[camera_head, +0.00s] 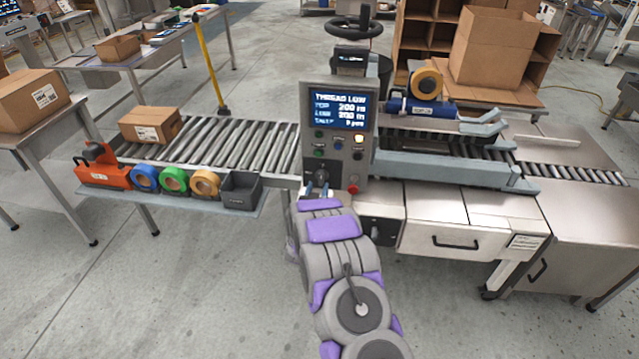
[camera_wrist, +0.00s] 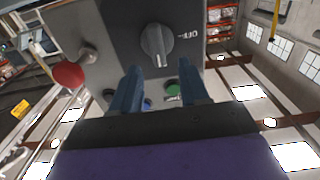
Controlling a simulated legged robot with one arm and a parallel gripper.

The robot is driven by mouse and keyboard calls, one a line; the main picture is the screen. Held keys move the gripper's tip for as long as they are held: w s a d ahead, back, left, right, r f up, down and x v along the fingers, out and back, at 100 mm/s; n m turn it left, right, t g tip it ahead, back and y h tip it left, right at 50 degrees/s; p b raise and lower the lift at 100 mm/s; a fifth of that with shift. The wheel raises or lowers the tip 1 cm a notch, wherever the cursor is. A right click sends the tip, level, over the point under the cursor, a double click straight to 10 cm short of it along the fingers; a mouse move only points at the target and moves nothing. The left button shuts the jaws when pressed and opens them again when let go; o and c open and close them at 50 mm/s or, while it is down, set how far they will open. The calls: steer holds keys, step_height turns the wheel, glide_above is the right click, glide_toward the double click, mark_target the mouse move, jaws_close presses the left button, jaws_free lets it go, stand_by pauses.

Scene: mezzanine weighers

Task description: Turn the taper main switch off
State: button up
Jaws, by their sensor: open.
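A grey control panel (camera_head: 362,103) with a lit blue screen stands upright at the taper. A dark rotary knob (camera_head: 321,174) sits low on it. My gripper (camera_head: 318,190) is open and empty, just in front of the panel's lower part. In the wrist view its two blue fingers (camera_wrist: 160,82) point toward the knob, one to each side, apart from it. A second black knob (camera_head: 376,238) is on the machine body below.
A red button (camera_wrist: 68,75) is beside the rotary knob; a green button (camera_wrist: 172,90) shows between the fingers. The panel has other small buttons. A shelf (camera_head: 180,200) with tape rolls and an orange dispenser (camera_head: 105,172) lies left. A box (camera_head: 150,126) rests on the rollers.

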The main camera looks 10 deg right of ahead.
mark_target(321, 178)
steer(key=shift+b+x, duration=0.35)
steer(key=shift+x, duration=2)
steer(key=shift+s, duration=0.1)
jaws_close()
